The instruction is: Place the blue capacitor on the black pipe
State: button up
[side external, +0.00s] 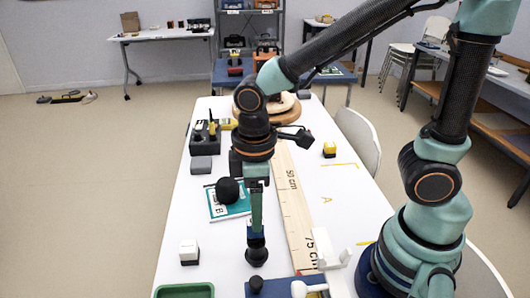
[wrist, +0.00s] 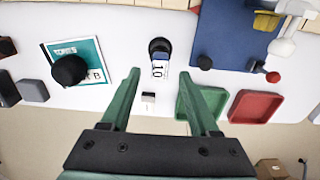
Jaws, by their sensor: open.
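A small blue piece with a white "10" label (wrist: 160,69), which looks like the blue capacitor, sits beside or below a short black round part (wrist: 160,46), likely the black pipe, in the wrist view. In the side view the blue piece (side external: 256,232) shows just below my gripper (side external: 256,222), directly above the black round part (side external: 257,257). I cannot tell whether the two touch. My gripper (wrist: 160,74) is open, its green fingers apart on either side of the labelled piece, with no visible grip on it.
A white block (side external: 189,252) and a green tray (side external: 185,291) are near the table's left edge. A black ball (side external: 228,190) rests on a teal book (side external: 215,211). A red tray (wrist: 254,106) and a blue mat (wrist: 225,25) are nearby. A wooden ruler (side external: 290,200) runs lengthwise.

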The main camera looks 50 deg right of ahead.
notch_tip(320, 180, up, 6)
jog(key=w+d+r+m+t, duration=0.1)
jog(key=d+r+m+t, duration=0.1)
jog(key=d+m, duration=0.2)
jog(key=d+r+m+t, duration=0.3)
jog(key=d+m, duration=0.2)
jog(key=d, duration=0.3)
jog(key=shift+w+d+t, duration=0.3)
jog(key=shift+w+d, duration=0.05)
